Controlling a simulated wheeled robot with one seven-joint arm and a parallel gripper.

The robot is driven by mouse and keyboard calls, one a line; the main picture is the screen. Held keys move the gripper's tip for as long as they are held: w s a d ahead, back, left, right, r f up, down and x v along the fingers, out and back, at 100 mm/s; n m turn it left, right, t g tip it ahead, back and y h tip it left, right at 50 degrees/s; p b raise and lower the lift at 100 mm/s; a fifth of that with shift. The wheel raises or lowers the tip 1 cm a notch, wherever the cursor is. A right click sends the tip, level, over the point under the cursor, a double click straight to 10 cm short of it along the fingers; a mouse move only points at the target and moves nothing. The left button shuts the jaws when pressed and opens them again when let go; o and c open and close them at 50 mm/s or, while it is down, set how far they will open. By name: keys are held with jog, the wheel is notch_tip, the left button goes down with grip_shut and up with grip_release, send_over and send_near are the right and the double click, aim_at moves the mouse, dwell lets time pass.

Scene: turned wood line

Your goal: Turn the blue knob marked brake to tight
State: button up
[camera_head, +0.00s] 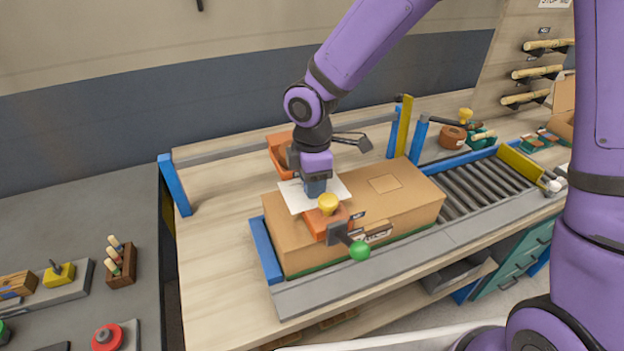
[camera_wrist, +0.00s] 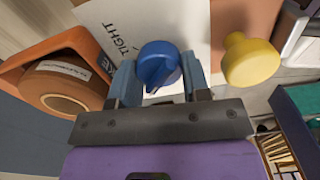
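The blue knob (camera_wrist: 158,65) sits between the two blue-grey fingers of my gripper (camera_wrist: 160,76) in the wrist view, with a finger on either side. The fingers look very close to its sides; I cannot tell whether they touch it. A white card (camera_wrist: 105,14) behind it bears the word TIGHT, with other lettering partly cut off. In the head view my gripper (camera_head: 315,188) points down over the white card (camera_head: 292,197); the blue knob cannot be made out there. The knob's pointer direction is unclear.
A yellow knob (camera_wrist: 250,60) stands right of the fingers; in the head view the yellow knob (camera_head: 327,203) is just in front. A green ball-ended lever (camera_head: 359,250) juts out nearby. An orange holder (camera_wrist: 62,70) is close on the left. A cardboard box (camera_head: 410,200) lies beneath.

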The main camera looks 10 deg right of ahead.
jog(key=shift+c, duration=1.3)
jog(key=shift+m, duration=0.3)
jog(key=m, duration=0.4)
jog(key=shift+w, duration=0.1)
jog(key=m, duration=0.4)
jog(key=shift+m, duration=0.4)
jog(key=m, duration=0.4)
jog(key=shift+w, duration=0.1)
jog(key=shift+d+m, duration=0.15)
jog(key=shift+m, duration=2.15)
